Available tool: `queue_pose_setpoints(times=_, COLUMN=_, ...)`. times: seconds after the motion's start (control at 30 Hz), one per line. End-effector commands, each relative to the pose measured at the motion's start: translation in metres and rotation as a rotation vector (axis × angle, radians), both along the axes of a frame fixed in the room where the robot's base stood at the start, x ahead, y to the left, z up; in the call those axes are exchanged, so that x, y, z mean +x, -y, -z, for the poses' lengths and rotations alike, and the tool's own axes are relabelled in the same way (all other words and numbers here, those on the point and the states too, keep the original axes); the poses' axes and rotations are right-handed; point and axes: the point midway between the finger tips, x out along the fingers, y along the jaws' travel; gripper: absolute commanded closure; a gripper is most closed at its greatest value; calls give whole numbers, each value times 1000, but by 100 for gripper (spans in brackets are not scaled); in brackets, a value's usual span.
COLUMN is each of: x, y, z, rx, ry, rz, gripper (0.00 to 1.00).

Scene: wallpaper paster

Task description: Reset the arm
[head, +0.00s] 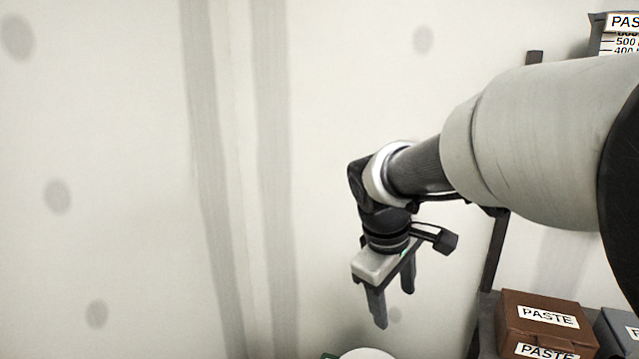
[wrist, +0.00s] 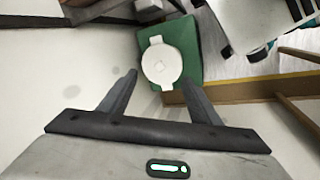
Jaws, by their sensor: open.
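My gripper (head: 393,307) hangs from the end of my arm and points down in front of the pale wall in the head view. Its two fingers are apart, with nothing between them. In the wrist view my gripper (wrist: 160,78) shows both fingers spread at the lower middle. Beyond them is a round white lid-like piece (wrist: 161,58) on a green box or base (wrist: 190,40). The gripper is apart from it. Only the top of the white piece (head: 366,353) shows at the bottom edge of the head view.
A brown box labelled PASTE (head: 540,312) and a grey box (head: 618,330) stand on a dark rack at the lower right. A labelled container (head: 622,22) is at the upper right. The wall (head: 110,120) has grey spots and vertical bands. A wooden edge (wrist: 250,87) crosses the wrist view.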

Motion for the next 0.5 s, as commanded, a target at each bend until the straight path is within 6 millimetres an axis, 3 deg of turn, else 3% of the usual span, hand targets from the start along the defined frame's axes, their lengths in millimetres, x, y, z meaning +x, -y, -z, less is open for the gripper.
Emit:
queue_pose_setpoints(times=0.03, x=-23, y=5, z=-15, rx=43, ry=49, rz=81, gripper=43)
queue_pose_setpoints(times=0.2, x=-82, y=13, z=-35, rx=191, ry=169, rz=326, gripper=43)
queue_pose_setpoints(times=0.5, x=-143, y=13, z=-37, rx=389, ry=288, rz=589, gripper=43)
